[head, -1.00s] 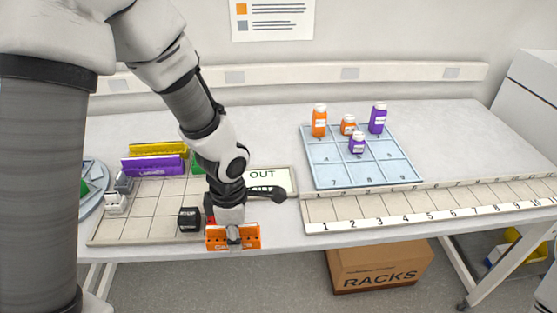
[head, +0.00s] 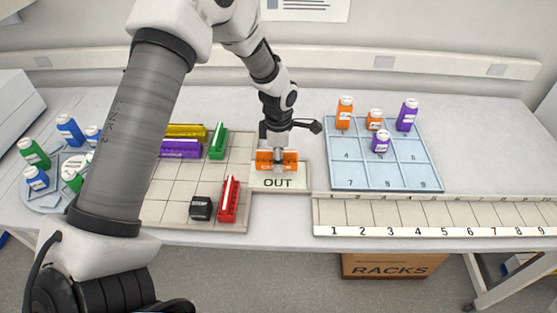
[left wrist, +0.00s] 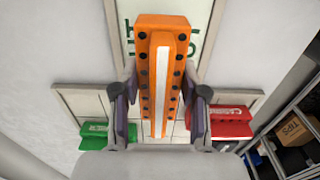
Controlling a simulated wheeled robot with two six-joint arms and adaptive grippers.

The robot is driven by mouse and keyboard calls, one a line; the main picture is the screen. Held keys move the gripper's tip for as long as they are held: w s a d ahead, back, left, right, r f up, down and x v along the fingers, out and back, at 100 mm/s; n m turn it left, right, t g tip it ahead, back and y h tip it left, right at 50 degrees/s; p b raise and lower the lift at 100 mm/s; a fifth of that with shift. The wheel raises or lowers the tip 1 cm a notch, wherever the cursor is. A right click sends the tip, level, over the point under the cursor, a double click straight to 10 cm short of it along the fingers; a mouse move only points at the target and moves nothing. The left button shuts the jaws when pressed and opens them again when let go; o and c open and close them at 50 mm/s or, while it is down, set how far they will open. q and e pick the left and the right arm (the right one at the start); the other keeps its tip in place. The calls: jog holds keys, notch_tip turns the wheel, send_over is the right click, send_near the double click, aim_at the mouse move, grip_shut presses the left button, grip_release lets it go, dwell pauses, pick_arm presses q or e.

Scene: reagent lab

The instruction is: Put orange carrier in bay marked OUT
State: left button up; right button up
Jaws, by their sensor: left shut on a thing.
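The orange carrier (head: 264,160) is gripped by my left gripper (head: 277,167) over the bay marked OUT (head: 278,184). In the left wrist view the long orange carrier (left wrist: 147,80) runs between the two fingers (left wrist: 156,100), which close on its sides. The OUT label shows in front of the carrier in the head view. Whether the carrier touches the bay floor or hangs just above it I cannot tell. My right gripper is not in view.
Left of the bay, the gridded tray (head: 172,208) holds a red carrier (head: 229,200), a green carrier (head: 218,141), purple (head: 180,149) and yellow carriers and a black block (head: 201,208). A blue bottle grid (head: 365,179) and a numbered strip (head: 430,214) lie to the right.

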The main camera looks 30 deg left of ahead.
pick_arm(q)
jog(key=shift+s+f+p, duration=0.25)
jog(key=shift+f+p, duration=0.3)
jog(key=shift+f, duration=0.65)
jog(key=shift+w+f, duration=0.15)
jog(key=shift+f, duration=0.3)
jog(key=shift+f, duration=0.1)
jog(key=o, duration=1.2)
